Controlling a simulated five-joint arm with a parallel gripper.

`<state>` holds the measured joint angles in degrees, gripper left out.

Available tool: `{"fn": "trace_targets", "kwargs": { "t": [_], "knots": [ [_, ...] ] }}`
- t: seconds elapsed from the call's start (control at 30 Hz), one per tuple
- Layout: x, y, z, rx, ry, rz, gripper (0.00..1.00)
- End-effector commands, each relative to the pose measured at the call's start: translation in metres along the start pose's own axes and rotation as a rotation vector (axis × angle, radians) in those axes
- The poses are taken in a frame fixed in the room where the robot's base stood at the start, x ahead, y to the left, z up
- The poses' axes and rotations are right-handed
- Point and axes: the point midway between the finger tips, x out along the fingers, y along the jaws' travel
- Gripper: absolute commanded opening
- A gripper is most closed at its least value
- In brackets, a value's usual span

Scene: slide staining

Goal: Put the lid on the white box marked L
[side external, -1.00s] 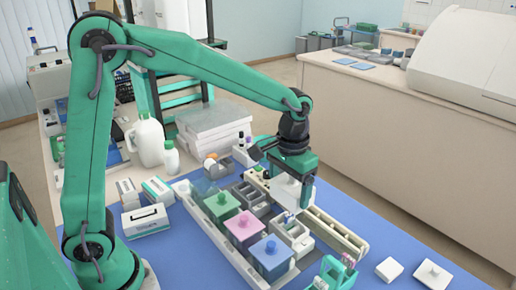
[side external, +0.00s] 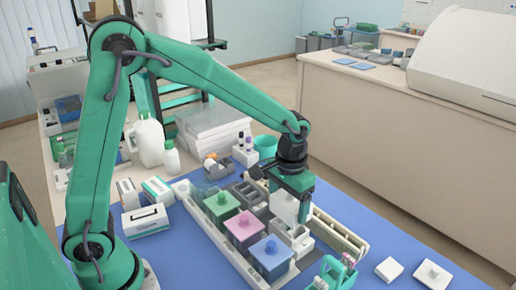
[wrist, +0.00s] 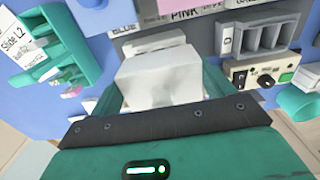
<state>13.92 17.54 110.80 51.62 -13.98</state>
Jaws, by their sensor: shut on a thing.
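My gripper (side external: 296,212) is shut on a white block-like piece (side external: 284,206), held above the row of staining jars. In the wrist view the piece (wrist: 160,78) sits between the green fingers and hides what is under it. Below it stands a pale open container (side external: 300,240), partly covered by the gripper. A white square lid with a knob (side external: 433,275) lies on the blue mat at the lower right, apart from my gripper. A flat white square piece (side external: 389,269) lies beside it. No mark L is readable on any white box.
Green (side external: 221,206), pink (side external: 244,229) and blue (side external: 270,257) knobbed jars stand in a row left of my gripper. A long pale rail (side external: 340,235) runs to the right. A green holder (side external: 333,274) stands in front.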

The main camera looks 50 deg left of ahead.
Motion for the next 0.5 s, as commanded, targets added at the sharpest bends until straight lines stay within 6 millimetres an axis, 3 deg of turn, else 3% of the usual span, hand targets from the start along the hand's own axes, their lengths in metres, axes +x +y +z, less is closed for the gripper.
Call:
{"fn": "trace_targets", "kwargs": {
  "t": [0.5],
  "knots": [
    [0.026,0.0,0.0,0.0,-0.002,0.0,0.58]
  ]
}}
